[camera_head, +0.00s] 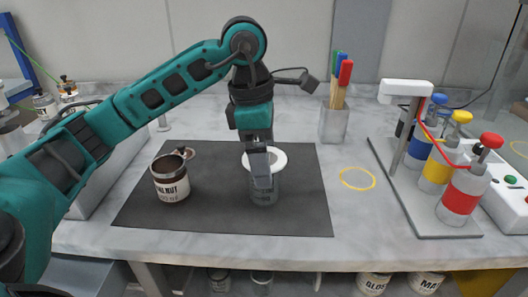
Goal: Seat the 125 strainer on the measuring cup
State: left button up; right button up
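A measuring cup (265,192), grey and see-through, stands on the dark mat right of its middle. A white ring-shaped piece, which looks like the strainer (280,159), is at the cup's mouth. I cannot tell whether it rests on the rim or is held just above it. My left gripper (261,183) points straight down in front of the ring and cup, hiding their near middle. Its fingers overlap from this angle, so their gap and any grip on the strainer are hidden. My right gripper is not in view.
A yellow ring (357,178) marks the table right of the mat. A brush holder (334,125) and a coloured bottle rack (425,223) stand right.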

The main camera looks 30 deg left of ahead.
pick_arm(q)
jog(key=shift+a+r, duration=0.1)
jog(key=shift+r, duration=0.65)
notch_tip(320, 180, up, 11)
jog(key=s+a+p, duration=0.1)
jog(key=p, duration=0.2)
jog(key=shift+s+a+p, duration=0.15)
jog(key=shift+p, duration=0.15)
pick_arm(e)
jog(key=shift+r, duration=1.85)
pick_arm(q)
jog(key=shift+r, duration=0.1)
